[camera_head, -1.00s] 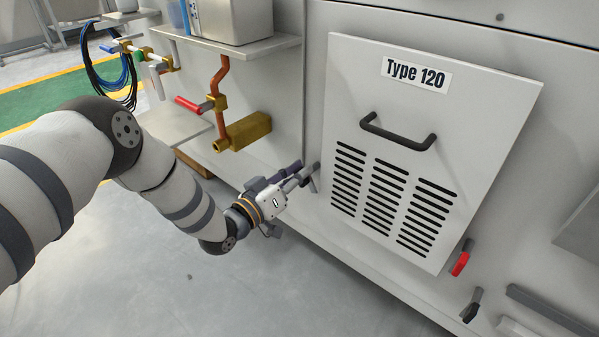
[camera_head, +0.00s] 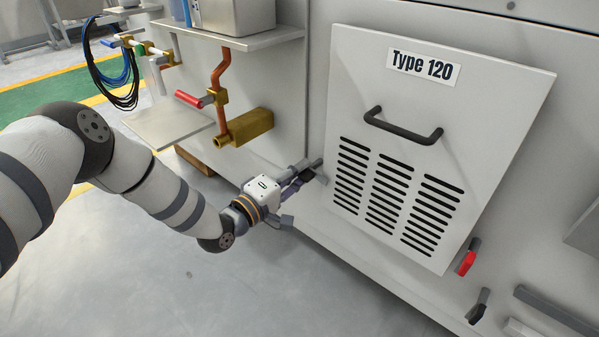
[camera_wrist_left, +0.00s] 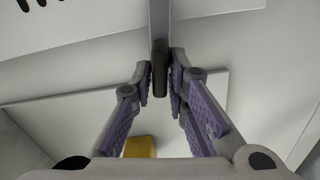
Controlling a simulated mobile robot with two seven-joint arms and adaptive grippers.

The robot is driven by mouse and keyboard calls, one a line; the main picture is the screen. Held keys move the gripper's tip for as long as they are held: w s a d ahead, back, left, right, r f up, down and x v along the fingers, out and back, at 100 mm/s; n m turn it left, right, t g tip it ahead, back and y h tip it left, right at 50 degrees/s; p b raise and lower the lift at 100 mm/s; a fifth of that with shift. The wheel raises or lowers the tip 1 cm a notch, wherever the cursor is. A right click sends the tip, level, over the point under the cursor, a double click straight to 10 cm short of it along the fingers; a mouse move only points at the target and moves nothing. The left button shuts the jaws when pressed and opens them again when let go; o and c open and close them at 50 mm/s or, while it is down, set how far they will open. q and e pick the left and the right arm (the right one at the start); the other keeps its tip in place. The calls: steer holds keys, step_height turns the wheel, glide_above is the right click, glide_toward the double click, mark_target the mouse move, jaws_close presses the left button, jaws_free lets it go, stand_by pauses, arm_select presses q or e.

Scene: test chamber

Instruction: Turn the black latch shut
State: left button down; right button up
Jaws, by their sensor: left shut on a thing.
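The black latch (camera_head: 317,163) sits at the lower left edge of the white panel marked "Type 120" (camera_head: 470,130). My left gripper (camera_head: 308,172) is at that edge, with its fingers around the latch. In the left wrist view the latch (camera_wrist_left: 160,68) is a dark, narrow bar standing between the purple-padded fingertips, which close on its sides. The fingers hide part of the latch in the head view. My right gripper is not in view.
The panel has a black handle (camera_head: 403,130) and vent slots. A red latch (camera_head: 467,263) and a dark latch (camera_head: 479,306) are at the lower right. A brass block (camera_head: 245,128) with a copper pipe (camera_head: 219,75) is left of the panel. Open floor lies below.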

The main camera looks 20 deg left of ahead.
arm_select(q)
steer(key=shift+s+d+f+n, duration=0.15)
steer(key=shift+f+n, duration=0.1)
steer(key=shift+n, duration=0.75)
steer(key=c, duration=1.7)
jaws_free()
steer(key=shift+r, duration=0.1)
steer(key=v, duration=1.2)
